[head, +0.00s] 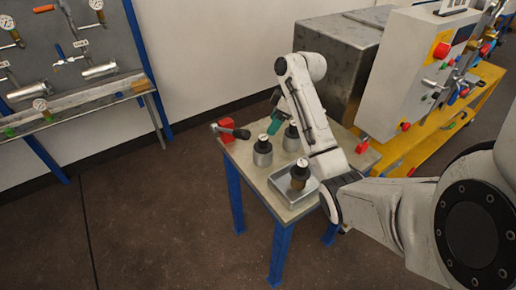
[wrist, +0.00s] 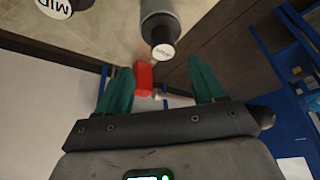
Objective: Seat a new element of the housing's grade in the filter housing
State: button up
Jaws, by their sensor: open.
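My gripper (head: 275,122) has green fingers and hangs over the table, beside the rear canister. In the wrist view it (wrist: 158,66) is open and nothing is between its fingers. Another top reads "MID" (wrist: 58,6). I cannot tell which is the housing.
A red block with a dark handle (head: 227,131) sits at the table's left edge; red also shows in the wrist view (wrist: 143,78). A grey control box (head: 405,75) on a yellow cart (head: 440,135) stands right. A gauge panel (head: 80,50) is at left.

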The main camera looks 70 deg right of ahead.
aim_at(264, 137)
jog(key=x, duration=0.3)
jog(key=shift+w+f, duration=0.2)
jog(key=shift+a+p+x, duration=0.15)
jog(key=shift+p+x, duration=0.2)
jog(key=shift+x, duration=1.05)
jog(key=shift+a+p+x, duration=0.15)
jog(key=shift+p+x, duration=0.2)
jog(key=shift+x, duration=1.05)
jog(key=shift+r, duration=0.1)
jog(key=shift+c, duration=0.5)
grip_shut()
